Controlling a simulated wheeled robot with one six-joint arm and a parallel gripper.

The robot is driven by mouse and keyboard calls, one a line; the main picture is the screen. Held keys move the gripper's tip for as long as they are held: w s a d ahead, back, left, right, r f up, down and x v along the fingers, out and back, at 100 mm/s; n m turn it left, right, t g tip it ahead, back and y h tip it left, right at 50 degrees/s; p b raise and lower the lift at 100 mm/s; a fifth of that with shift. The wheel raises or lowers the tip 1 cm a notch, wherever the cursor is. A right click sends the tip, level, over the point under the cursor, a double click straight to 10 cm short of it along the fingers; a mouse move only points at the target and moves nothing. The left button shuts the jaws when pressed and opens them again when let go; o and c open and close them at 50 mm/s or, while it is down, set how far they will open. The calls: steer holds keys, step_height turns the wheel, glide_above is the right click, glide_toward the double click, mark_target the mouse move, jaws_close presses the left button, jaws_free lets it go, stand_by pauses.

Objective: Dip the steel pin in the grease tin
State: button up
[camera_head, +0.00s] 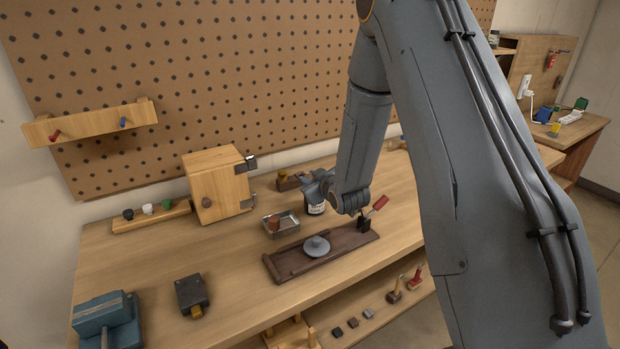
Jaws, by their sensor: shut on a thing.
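The far end of my arm reaches down over the workbench, with my gripper (317,190) small and partly hidden by the wrist. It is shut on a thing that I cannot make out. Right below it is a dark round thing with a white band (315,208), and I cannot tell whether it is the grease tin. I cannot pick out the steel pin. In front, a grey round piece with a knob (316,246) sits on a dark wooden tray (284,273).
A metal tray (293,229) with a brown piece in it lies just left of my gripper. A wooden box (216,184) stands further left at the back. A dark block (192,295) and a blue vise (107,318) are at the front left. The bench between is clear.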

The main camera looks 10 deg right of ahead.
mark_target(310, 176)
steer(key=shift+f+b, duration=0.5)
steer(key=shift+f, duration=0.15)
stand_by(2.0)
steer(key=shift+r, duration=0.1)
steer(key=shift+r+p, duration=1.95)
steer(key=shift+r, duration=1.6)
steer(key=shift+f, duration=0.1)
